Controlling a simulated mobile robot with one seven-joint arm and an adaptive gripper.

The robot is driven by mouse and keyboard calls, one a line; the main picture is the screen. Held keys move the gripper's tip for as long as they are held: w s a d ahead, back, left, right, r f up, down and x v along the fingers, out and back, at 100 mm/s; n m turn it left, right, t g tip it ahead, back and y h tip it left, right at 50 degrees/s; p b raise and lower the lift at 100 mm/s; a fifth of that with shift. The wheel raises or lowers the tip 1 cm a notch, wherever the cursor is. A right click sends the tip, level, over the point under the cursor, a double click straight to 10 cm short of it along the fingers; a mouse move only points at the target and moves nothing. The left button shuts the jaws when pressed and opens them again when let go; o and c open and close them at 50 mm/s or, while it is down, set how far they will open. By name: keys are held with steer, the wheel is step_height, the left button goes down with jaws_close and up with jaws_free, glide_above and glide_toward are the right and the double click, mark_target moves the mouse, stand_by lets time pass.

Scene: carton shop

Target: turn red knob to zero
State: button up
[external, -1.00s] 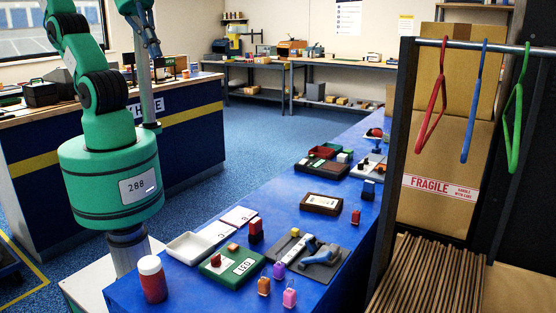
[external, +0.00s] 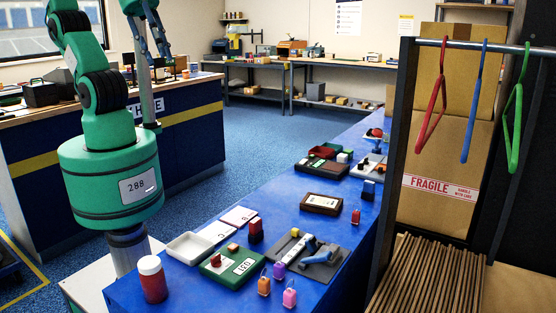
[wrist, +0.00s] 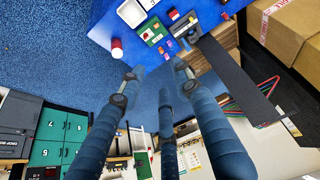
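A small red knob (external: 216,260) sits on a green board (external: 222,272) with a white label, near the front of the blue table. The green board also shows small near the top of the wrist view (wrist: 153,31); the knob's exact angle is too small to read. My gripper (external: 161,40) is raised at the upper left, well above and away from the board. In the wrist view its blue fingers (wrist: 158,80) are spread apart with nothing between them.
A red jar with a white lid (external: 152,280) and a white tray (external: 188,247) stand left of the board. A grey plate with a blue lever (external: 310,248) and several small coloured blocks are to its right. A rack with hangers (external: 480,90) stands at the right.

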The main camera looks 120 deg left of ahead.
steer(key=w+d+f+n+g, duration=0.2)
steer(key=w+f+n, duration=0.3)
steer(key=w, duration=0.5)
steer(key=n+g, duration=0.3)
steer(key=n, duration=0.9)
glide_above(217, 256)
step_height(217, 256, down, 28)
steer(key=shift+d+f, duration=0.1)
steer(key=shift+f, duration=0.1)
steer(key=shift+f, duration=0.1)
step_height(217, 256, down, 14)
steer(key=b, duration=0.2)
steer(key=shift+r+b, duration=0.2)
steer(key=shift+b, duration=0.15)
jaws_close()
